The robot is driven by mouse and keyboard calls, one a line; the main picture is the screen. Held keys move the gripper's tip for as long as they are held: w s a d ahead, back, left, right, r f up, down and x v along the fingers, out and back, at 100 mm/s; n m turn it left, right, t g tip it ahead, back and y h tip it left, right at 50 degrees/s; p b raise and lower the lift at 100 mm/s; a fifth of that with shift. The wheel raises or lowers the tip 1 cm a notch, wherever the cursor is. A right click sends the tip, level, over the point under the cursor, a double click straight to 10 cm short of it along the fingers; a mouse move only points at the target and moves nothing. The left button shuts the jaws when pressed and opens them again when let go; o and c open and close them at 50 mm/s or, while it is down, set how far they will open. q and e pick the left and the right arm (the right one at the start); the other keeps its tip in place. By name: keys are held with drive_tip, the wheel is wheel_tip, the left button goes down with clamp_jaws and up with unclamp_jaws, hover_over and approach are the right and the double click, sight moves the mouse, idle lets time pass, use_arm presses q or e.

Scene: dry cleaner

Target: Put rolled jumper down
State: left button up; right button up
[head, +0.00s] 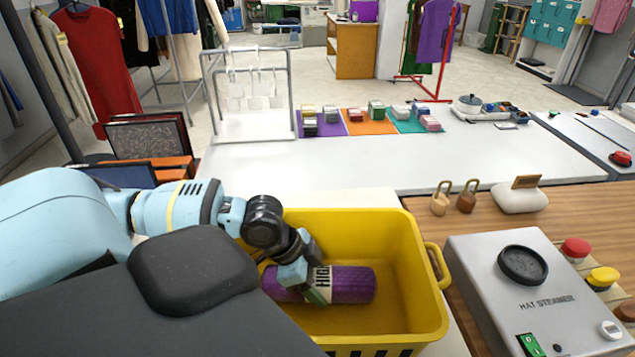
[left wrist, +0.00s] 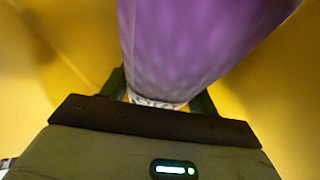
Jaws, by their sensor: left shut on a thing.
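The rolled jumper (head: 348,284) is a purple roll with a pale lettered band, lying lengthwise inside the yellow basket (head: 432,290). My left gripper (head: 314,292) reaches down into the basket and is shut on the roll near its band. In the left wrist view the purple roll (left wrist: 200,45) runs up from between the two fingers (left wrist: 158,98), with yellow basket walls around it. The roll looks low in the basket; I cannot tell whether it touches the floor. My right gripper is not in view.
A grey hat steamer (head: 545,295) stands right of the basket, with two padlock-shaped weights (head: 453,198) and a white cushion (head: 519,197) behind it. Beyond is a white table (head: 330,175) with coloured mats and small boxes. The right part of the basket is empty.

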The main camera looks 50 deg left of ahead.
use_arm(q)
drive_tip(key=shift+f, duration=0.1)
drive_tip(key=o, duration=1.2)
drive_tip(key=shift+o, duration=0.3)
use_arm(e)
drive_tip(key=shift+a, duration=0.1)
use_arm(q)
drive_tip(key=p+v, duration=0.3)
drive_tip(key=v, duration=0.7)
drive_tip(key=shift+w+r, duration=0.1)
drive_tip(key=shift+r, duration=0.15)
drive_tip(key=shift+s+a+r, duration=0.3)
drive_tip(key=shift+s+r, duration=0.1)
drive_tip(key=shift+r, duration=0.2)
drive_tip(key=shift+s+a+r, duration=0.1)
drive_tip(key=shift+r, duration=0.1)
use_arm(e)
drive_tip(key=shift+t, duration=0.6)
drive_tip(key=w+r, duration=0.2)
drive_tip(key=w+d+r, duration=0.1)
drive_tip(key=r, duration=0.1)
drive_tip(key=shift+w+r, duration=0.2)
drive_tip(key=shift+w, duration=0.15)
